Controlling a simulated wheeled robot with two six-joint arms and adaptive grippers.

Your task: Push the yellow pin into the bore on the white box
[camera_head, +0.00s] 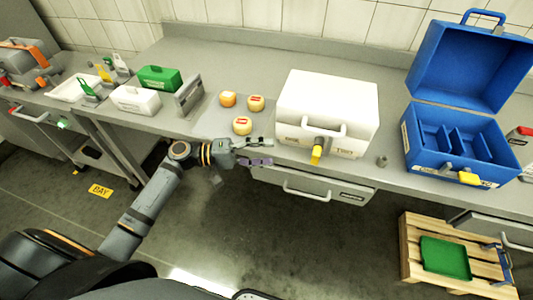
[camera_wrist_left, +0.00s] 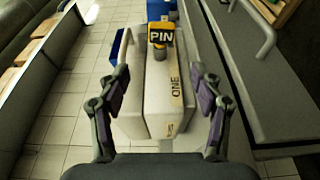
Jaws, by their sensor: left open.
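The white box (camera_head: 345,88) stands shut on the bench, a handle on its front. The yellow pin (camera_head: 317,156) shows at the box's front, just below the handle. In the left wrist view, a yellow face marked PIN (camera_wrist_left: 160,34) shows at the far end of the white box (camera_wrist_left: 155,95), with a dark round part below it. I cannot make out the bore, or whether the pin sits in it. My left gripper (camera_head: 271,151) is open and empty, left of the pin and apart from it. Its two fingers also show in the wrist view (camera_wrist_left: 160,72), spread wide. My right gripper is out of view.
A drawer with a handle (camera_head: 310,187) is under the bench edge. A pallet (camera_head: 420,270) stands on the floor.

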